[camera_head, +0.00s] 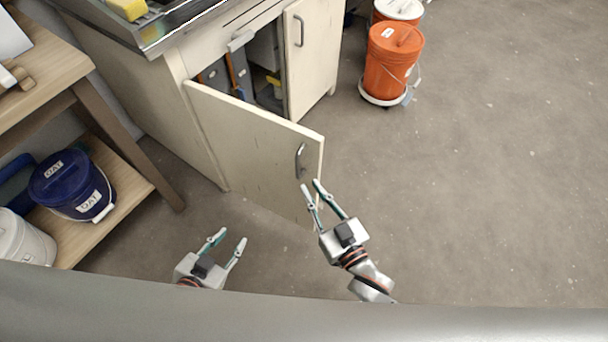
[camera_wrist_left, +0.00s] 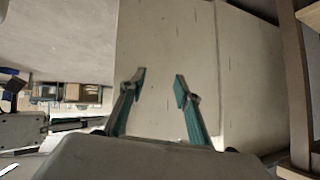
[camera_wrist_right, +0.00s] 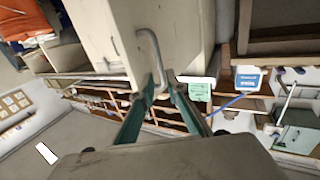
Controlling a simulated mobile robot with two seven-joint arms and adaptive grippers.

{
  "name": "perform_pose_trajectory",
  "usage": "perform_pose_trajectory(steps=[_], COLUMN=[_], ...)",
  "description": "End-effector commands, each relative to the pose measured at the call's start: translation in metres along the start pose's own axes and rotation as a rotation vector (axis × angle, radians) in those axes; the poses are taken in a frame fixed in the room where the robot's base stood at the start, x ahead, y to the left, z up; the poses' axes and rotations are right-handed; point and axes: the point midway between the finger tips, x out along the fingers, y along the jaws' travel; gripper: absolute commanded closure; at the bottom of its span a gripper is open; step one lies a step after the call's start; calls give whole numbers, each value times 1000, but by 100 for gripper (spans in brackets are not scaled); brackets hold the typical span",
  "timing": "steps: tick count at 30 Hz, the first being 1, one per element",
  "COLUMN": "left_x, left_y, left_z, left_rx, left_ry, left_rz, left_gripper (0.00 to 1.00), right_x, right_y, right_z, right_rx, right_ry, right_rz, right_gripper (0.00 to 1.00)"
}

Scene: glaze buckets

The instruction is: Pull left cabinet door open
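The left cabinet door (camera_head: 245,142), a cream panel, stands swung wide open from the cabinet in the head view. Its metal bar handle (camera_head: 299,161) is near the free edge. My right gripper (camera_head: 311,185) is open, with its fingertips close by the handle's lower end. In the right wrist view the handle (camera_wrist_right: 154,58) reaches down between the fingertips (camera_wrist_right: 160,96); I cannot tell whether they touch it. My left gripper (camera_head: 232,236) is open and empty, low in front of the door. In the left wrist view its fingers (camera_wrist_left: 161,75) face a pale panel.
The right cabinet door (camera_head: 306,55) is shut. Orange buckets (camera_head: 391,62) stand on the floor at the upper right. A wooden shelf (camera_head: 125,205) with a blue bucket (camera_head: 72,184) is at the left. The floor at the right is clear.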

Motion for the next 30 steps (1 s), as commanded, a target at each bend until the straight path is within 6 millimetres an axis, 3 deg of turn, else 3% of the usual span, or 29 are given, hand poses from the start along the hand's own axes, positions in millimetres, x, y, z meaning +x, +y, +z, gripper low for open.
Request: perform_pose_trajectory(steps=[6,17,19,21,26,30], left_x=[0,0,0,1,5,8], left_y=[0,0,0,0,4,7], left_z=[0,0,0,1,13,21], left_rx=[0,0,0,0,-1,1], left_ry=[1,1,1,-1,-12,-20], left_rz=[0,-1,-1,0,4,9], left_gripper=[67,67,67,67,67,67], right_x=[-28,-33,-33,-30,-14,4], right_y=[0,0,1,4,27,58], right_z=[0,0,0,-2,-12,-24], right_rx=[0,0,3,28,259,624], right_ry=[0,1,1,8,41,32], right_rz=[0,1,0,-7,-63,-148], right_gripper=[85,85,100,100,100,100])
